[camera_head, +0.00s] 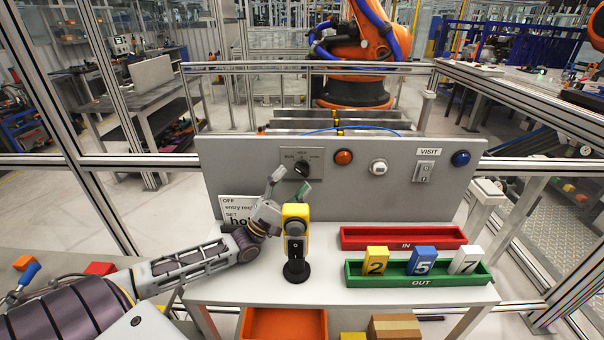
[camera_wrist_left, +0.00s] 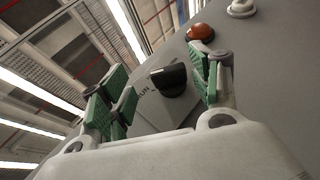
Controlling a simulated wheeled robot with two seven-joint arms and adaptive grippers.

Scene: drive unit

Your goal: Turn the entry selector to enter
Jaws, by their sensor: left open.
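The entry selector (camera_head: 302,168) is a black rotary knob on a grey plate at the left of the upright grey panel. Its plate carries small lettering, too small to read fully in the head view. My left gripper (camera_head: 290,184) is open just in front of and below the knob. In the left wrist view the knob (camera_wrist_left: 170,80) shows between the green-padded fingers of the open gripper (camera_wrist_left: 166,98), apart from both. Part of the word "RUN" shows on the plate there. The right gripper is not in view.
A yellow and black device (camera_head: 295,232) stands right beside my left wrist. The panel (camera_head: 390,205) also bears an orange button (camera_head: 344,157), a white one (camera_head: 378,167), a VISIT switch (camera_head: 424,172) and a blue button (camera_head: 460,158). Red (camera_head: 360,243) and green (camera_head: 390,281) trays lie right.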

